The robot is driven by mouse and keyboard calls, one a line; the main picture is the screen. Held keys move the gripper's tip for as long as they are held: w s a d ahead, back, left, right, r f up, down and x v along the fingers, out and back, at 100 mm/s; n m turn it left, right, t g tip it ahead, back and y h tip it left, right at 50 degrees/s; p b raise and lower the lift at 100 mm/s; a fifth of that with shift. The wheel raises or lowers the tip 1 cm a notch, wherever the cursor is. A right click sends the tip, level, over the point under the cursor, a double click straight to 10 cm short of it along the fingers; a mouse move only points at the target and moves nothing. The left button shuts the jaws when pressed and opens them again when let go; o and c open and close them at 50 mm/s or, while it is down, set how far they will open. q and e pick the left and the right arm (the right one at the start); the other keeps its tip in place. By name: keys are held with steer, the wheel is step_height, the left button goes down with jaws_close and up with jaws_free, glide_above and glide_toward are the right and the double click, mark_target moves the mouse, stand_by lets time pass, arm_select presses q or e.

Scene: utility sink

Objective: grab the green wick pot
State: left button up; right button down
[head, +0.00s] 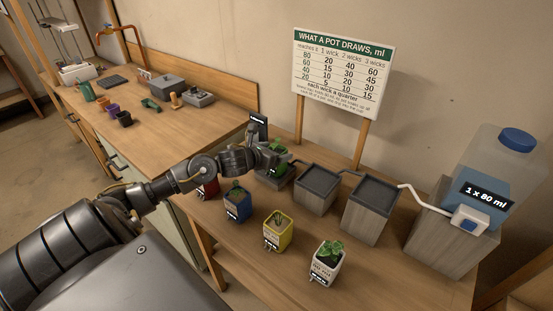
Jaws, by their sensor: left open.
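The green wick pot (279,147) shows at the far end of my left arm, with green leaves at its top. It is partly hidden by my left gripper (272,157), which is open at the pot. I cannot tell whether the fingers touch it. The pot appears to be over or on a low dark tray (275,182). My right gripper is not in view.
A red pot (208,188), blue pot (237,208), yellow pot (278,232) and white pot (327,262) stand along the front. A water bottle (490,165) and a sign (342,72) are beyond.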

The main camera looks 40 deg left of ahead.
arm_select(q)
steer(key=shift+x, duration=1.5)
steer(key=shift+s, duration=0.1)
steer(key=shift+c, duration=0.4)
steer(key=c, duration=1.2)
steer(key=shift+r, duration=0.65)
steer(key=s+r, duration=0.1)
steer(key=r, duration=0.1)
steer(key=s+d+r, duration=0.1)
steer(key=r, duration=0.2)
steer(key=s+d+r, duration=0.1)
steer(key=r, duration=0.1)
steer(key=shift+s+d+r+b, duration=0.2)
steer(key=shift+s+b, duration=0.1)
steer(key=shift+b, duration=0.1)
steer(key=shift+s+d+r+p, duration=0.3)
steer(key=shift+s+d+r, duration=0.5)
steer(key=shift+s, duration=0.55)
steer(key=shift+s+d+r+p, duration=0.25)
steer(key=shift+s+d+r, duration=0.55)
steer(key=shift+s, duration=0.6)
steer(key=shift+s+d+r+p, duration=0.3)
steer(key=shift+s+d+r, duration=0.25)
steer(key=shift+s+d, duration=0.65)
